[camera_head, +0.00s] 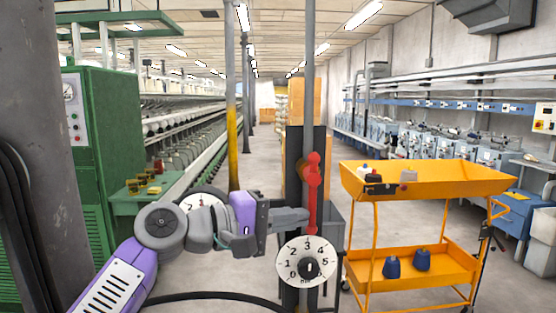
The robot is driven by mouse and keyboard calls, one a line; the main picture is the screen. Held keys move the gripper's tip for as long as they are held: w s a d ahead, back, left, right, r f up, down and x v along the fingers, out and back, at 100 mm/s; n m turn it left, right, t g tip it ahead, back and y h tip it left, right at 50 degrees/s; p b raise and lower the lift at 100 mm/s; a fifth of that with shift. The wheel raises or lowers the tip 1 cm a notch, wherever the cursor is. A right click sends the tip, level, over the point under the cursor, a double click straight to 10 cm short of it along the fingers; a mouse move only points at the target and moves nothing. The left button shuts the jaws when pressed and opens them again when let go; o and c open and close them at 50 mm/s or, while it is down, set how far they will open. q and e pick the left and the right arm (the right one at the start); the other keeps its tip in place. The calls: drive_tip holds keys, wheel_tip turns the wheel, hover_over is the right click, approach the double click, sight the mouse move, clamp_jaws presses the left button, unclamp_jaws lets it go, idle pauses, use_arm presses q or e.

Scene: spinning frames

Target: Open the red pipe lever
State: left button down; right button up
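The red pipe lever (313,190) is mounted on a grey vertical pipe (308,105) in front of me and stands upright, along the pipe. A round white dial (291,267) with black numbers sits on the pipe just below it. My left gripper (305,216) reaches in from the left, its fingers pointing right at the lower part of the lever. The fingertips are at or very near the lever; I cannot tell whether they touch it or how far apart they are. My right gripper is not in view.
A yellow cart (425,180) with spools on its shelves stands right of the pipe. A green machine cabinet (112,150) is at the left, near a thick grey column (40,130). A second dial (200,199) is partly hidden behind my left arm. The aisle floor behind is clear.

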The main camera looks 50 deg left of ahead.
use_arm(q)
drive_tip(key=f+p+v, duration=0.1)
drive_tip(key=p+v, duration=0.1)
drive_tip(key=v, duration=1.2)
drive_tip(key=shift+a, duration=0.4)
drive_tip(key=shift+w+p, duration=0.1)
drive_tip(key=shift+p, duration=0.25)
